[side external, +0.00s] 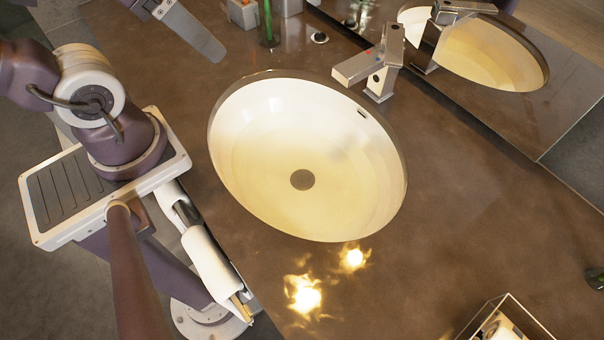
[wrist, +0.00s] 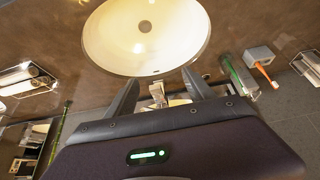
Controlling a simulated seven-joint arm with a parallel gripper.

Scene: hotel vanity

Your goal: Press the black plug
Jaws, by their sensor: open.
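A small black round piece with a pale rim, which looks like the black plug (side external: 319,38), sits on the counter behind the sink, left of the faucet. A small dark spot right of my fingers in the wrist view (wrist: 206,76) may be the same piece. The white oval sink (side external: 240,150) has a grey-brown drain disc (side external: 302,180) at its bottom. My gripper (wrist: 161,76) is open and empty, with the faucet showing between its fingers. In the side view one grey finger (side external: 190,30) shows at the top edge, left of the plug; the rest is cut off.
The square metal faucet (side external: 382,70) stands behind the sink, before a mirror (side external: 530,110). A metal box (side external: 505,318) stands at the lower right.

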